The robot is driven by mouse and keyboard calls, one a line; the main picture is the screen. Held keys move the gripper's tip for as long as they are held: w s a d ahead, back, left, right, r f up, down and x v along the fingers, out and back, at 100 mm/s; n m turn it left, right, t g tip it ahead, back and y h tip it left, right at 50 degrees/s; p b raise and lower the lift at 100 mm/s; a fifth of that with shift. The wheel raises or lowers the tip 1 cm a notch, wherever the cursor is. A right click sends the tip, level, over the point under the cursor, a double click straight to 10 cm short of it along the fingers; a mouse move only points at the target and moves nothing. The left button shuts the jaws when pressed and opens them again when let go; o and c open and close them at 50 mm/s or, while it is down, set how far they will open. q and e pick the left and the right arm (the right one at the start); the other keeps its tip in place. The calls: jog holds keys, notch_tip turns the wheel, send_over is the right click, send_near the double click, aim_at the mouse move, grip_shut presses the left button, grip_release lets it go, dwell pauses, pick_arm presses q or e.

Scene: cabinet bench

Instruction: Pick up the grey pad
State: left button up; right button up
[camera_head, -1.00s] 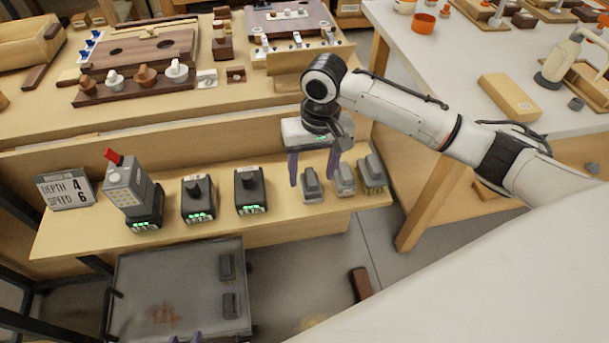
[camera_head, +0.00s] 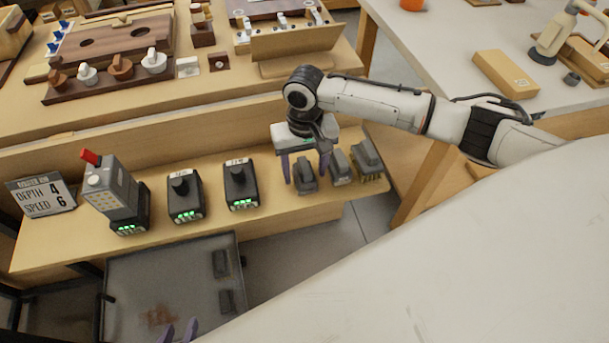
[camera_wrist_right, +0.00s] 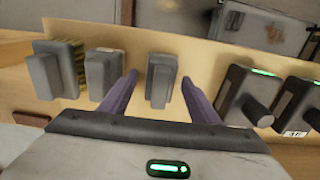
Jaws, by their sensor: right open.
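Several dark grey handled blocks stand at the right end of the wooden shelf. The leftmost in the head view, a grey pad (camera_head: 305,175), has a raised grip on top. In the right wrist view this pad (camera_wrist_right: 161,82) lies between my finger lines. My right gripper (camera_head: 306,178) is open over it, one purple finger to each side, not closed on it. A second grey block (camera_head: 340,168) and a bristled one (camera_head: 368,160) stand to its right. My left gripper (camera_head: 179,332) shows only its purple tips at the bottom edge, apart, with nothing seen between them.
A grey tray (camera_head: 140,275) below holds two dark blocks (camera_head: 221,263). The bench (camera_head: 230,85) rises behind the shelf.

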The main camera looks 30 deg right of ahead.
aim_at(304, 165)
jog(key=shift+f, duration=0.1)
jog(key=shift+c, duration=0.4)
jog(key=c, duration=1.1)
notch_tip(304, 165, up, 10)
jog(key=shift+r+p, duration=0.1)
jog(key=shift+p, duration=0.85)
